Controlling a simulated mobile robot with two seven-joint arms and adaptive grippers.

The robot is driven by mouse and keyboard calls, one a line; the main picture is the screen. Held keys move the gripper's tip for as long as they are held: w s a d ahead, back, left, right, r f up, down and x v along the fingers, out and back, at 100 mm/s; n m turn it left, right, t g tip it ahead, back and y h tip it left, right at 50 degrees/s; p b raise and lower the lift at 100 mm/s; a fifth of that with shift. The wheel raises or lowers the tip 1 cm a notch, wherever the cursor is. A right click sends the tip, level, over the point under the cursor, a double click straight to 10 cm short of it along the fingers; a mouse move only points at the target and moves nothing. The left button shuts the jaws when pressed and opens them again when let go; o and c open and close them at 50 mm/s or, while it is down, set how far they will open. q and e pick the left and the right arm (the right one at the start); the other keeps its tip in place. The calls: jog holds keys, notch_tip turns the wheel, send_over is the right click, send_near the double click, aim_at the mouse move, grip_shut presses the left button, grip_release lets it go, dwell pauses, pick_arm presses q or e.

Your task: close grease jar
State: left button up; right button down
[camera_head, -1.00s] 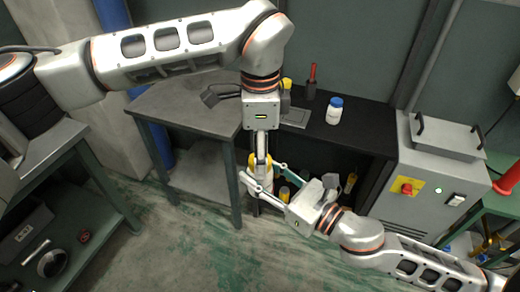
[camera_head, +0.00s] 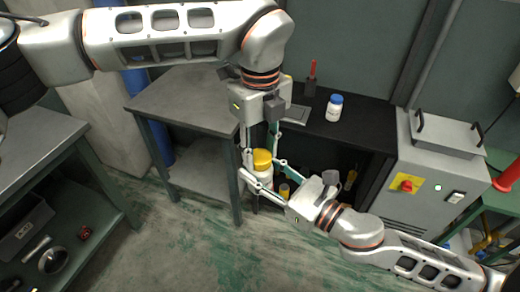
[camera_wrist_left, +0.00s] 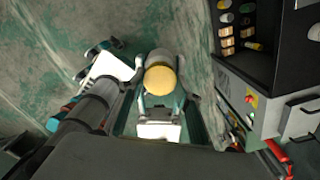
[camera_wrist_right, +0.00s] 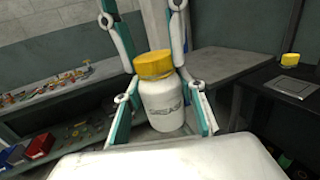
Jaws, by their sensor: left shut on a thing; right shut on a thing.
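The grease jar (camera_head: 265,177) is a white jar held upright off the floor in front of the workbenches. Its yellow lid (camera_head: 262,157) sits on top of its mouth; I cannot tell how tightly. My right gripper (camera_head: 259,180) comes from the lower right and is shut on the jar's body, which also shows in the right wrist view (camera_wrist_right: 163,103). My left gripper (camera_head: 261,160) points down from above, its fingers on both sides of the lid. It is shut on the lid, seen from above in the left wrist view (camera_wrist_left: 161,80).
A grey table (camera_head: 185,97) stands behind on the left. A black workbench (camera_head: 350,130) behind holds a white bottle with a blue cap (camera_head: 334,108) and a red-handled tool (camera_head: 312,77). A grey machine (camera_head: 445,155) stands at the right. The floor in front is open.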

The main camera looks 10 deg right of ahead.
pick_arm(q)
jog(key=m, duration=1.6)
jog(key=shift+m, duration=0.4)
jog(key=m, duration=0.8)
jog(key=shift+m, duration=0.4)
jog(key=m, duration=0.7)
jog(key=o, duration=1.2)
